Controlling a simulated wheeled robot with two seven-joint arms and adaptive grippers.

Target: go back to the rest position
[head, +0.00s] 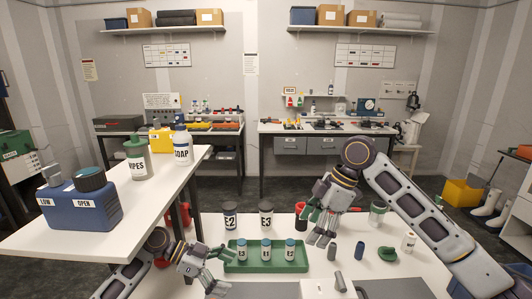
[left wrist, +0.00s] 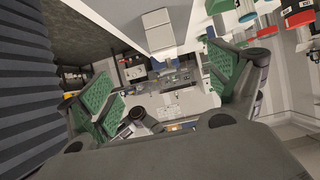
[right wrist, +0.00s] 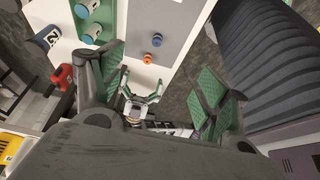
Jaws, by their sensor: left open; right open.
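My left gripper (head: 222,270) is low at the front left of the white bench, open and empty, just left of and in front of the green tray. Its green-padded fingers stand apart in the left wrist view (left wrist: 165,85). My right gripper (head: 322,230) hangs over the bench to the right of the green tray, open and empty, fingers downward. Its spread green-padded fingers show in the right wrist view (right wrist: 160,85). The green tray (head: 238,268) holds several small blue-capped vials (head: 267,250).
Jars E-2 (head: 230,216) and E-3 (head: 266,215) stand behind the tray. Loose small items, including a green piece (head: 387,254), lie at right.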

